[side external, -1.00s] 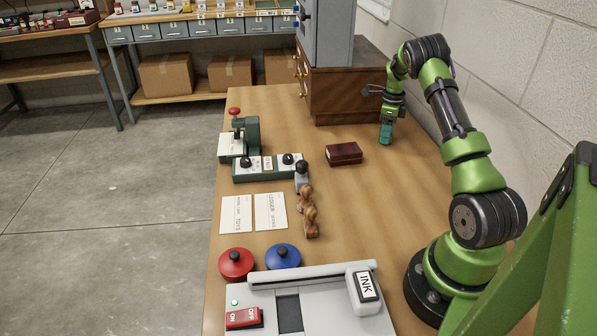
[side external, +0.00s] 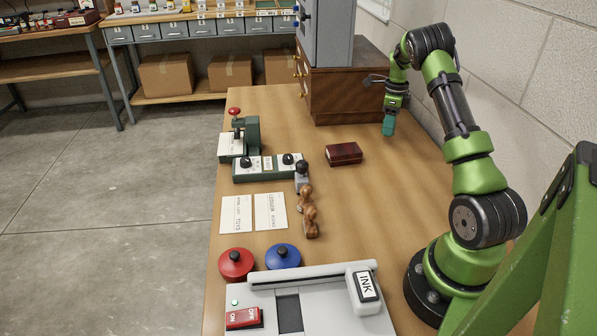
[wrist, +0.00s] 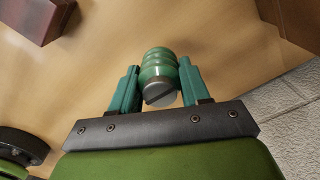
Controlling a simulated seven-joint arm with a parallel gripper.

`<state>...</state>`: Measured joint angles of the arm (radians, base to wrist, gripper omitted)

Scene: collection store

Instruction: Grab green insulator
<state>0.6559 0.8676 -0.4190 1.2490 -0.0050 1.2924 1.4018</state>
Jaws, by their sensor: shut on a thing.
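The green insulator (wrist: 158,66) is a ribbed, glossy green piece with a grey slotted end that faces the wrist camera. It sits between the two teal fingers of my gripper (wrist: 157,88), which is shut on it. In the side view my gripper (side external: 388,126) is at the right rear of the wooden table, in front of the brown cabinet. The insulator cannot be told apart from the teal fingers there. It appears to be held above the table, but the exact gap is hard to tell.
A dark red box (side external: 344,153) lies left of my gripper. The wooden cabinet (side external: 345,90) stands behind, and the block wall (side external: 520,70) is close on the right. Wooden stamps (side external: 310,220), cards (side external: 270,211) and a green press (side external: 250,135) are farther left. Bare table lies in front.

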